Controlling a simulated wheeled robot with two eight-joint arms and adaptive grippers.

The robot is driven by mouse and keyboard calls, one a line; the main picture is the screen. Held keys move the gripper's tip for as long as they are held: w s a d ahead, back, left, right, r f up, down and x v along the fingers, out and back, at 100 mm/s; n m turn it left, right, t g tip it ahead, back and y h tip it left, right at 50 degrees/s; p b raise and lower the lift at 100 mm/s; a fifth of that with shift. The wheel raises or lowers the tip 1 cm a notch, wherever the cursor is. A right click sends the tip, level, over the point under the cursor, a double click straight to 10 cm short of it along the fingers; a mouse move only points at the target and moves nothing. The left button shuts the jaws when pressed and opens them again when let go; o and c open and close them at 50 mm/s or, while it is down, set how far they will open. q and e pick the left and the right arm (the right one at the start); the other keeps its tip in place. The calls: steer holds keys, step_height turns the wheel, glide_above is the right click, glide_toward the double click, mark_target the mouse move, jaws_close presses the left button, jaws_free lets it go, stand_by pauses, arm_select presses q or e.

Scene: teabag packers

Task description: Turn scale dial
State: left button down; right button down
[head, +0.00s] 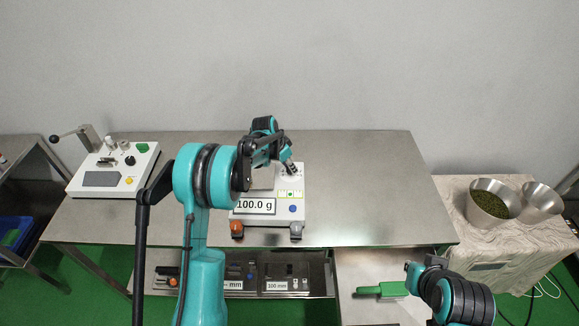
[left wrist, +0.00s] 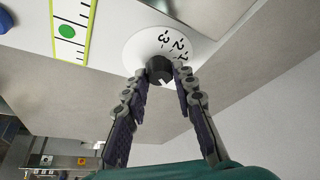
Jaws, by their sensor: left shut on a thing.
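The scale (head: 268,217) is a white box on the steel table, with a "100.0 g" display (head: 256,205) on its front. A level strip with a green dot (head: 290,194) and a blue button (head: 292,209) sit at its right. In the left wrist view, the dark dial knob (left wrist: 159,69) stands on a round white plate (left wrist: 150,44) with numbers including 2 and 3. My left gripper (left wrist: 161,75) is shut on the knob, one finger at each side. In the head view, my left gripper (head: 292,168) reaches down to the scale's back right and covers the knob.
A white device with knobs and a lever (head: 115,170) stands at the table's left. The table (head: 370,185) is clear right of the scale. A green-handled tool (head: 383,289) lies low beside my right arm. Metal bowls (head: 493,199) stand on a side table.

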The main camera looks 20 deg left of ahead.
arm_select(q)
steer(key=c, duration=1.2)
jaws_free()
steer(key=v, duration=1.2)
steer(key=shift+w, duration=0.1)
